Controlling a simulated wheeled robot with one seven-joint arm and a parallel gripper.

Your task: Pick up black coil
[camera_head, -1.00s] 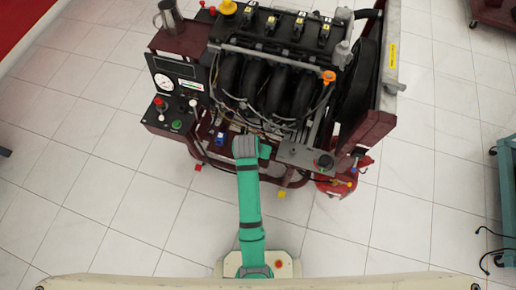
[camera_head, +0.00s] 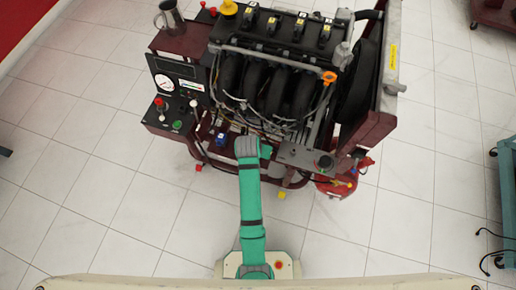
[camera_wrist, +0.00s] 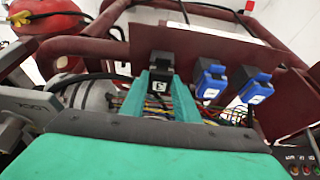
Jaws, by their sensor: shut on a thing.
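The black coil (camera_wrist: 160,62) stands upright at the dark red frame rail in the wrist view, with a white label on its front. My gripper (camera_wrist: 165,84) has its two teal fingers shut on the coil's lower part, one finger on each side. Whether the coil is still seated on the rail cannot be told. In the head view, my arm reaches to the lower front of the engine trainer (camera_head: 280,85), and its wrist hides the coil and fingers.
Two blue coils (camera_wrist: 211,80) (camera_wrist: 257,87) stand close to the right of the black one. Loose coloured wires (camera_wrist: 155,104) lie under the fingers. Dark red frame tubes (camera_wrist: 85,46) run behind and to the left. The tiled floor (camera_head: 120,210) around the trainer is mostly clear.

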